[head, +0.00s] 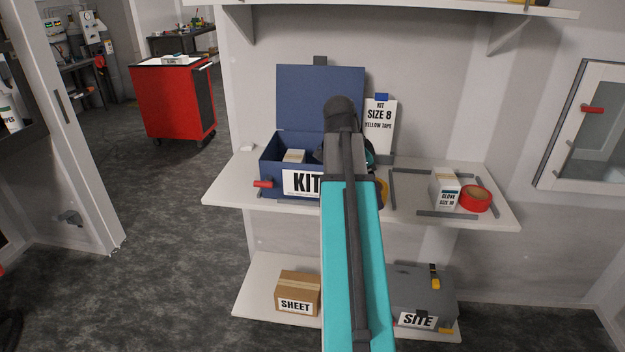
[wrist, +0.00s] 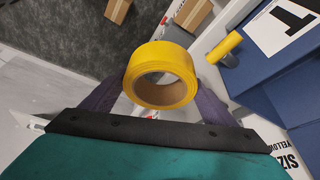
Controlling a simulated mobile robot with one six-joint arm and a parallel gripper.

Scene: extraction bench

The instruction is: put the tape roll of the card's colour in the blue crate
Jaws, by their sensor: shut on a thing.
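My gripper (wrist: 160,92) is shut on a yellow tape roll (wrist: 150,58), with one dark finger on each side of it in the wrist view. In the head view my arm hides most of the gripper, and only a sliver of yellow (head: 383,191) shows beside it. The blue crate (head: 270,158) stands on the shelf with its lid up and a KIT label. It also shows at the right of the wrist view (wrist: 262,85). The card (head: 380,136) behind reads KIT, SIZE 8, YELLOW TAPE. A red tape roll (head: 475,198) lies at the shelf's right.
A box is inside the crate (head: 293,156). A white GLOVE SIZE 10 box (head: 445,188) stands beside the red roll. A brown SHEET box (head: 298,293) and a grey SITE case (head: 420,295) are on the lower shelf. My arm covers the crate's right part.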

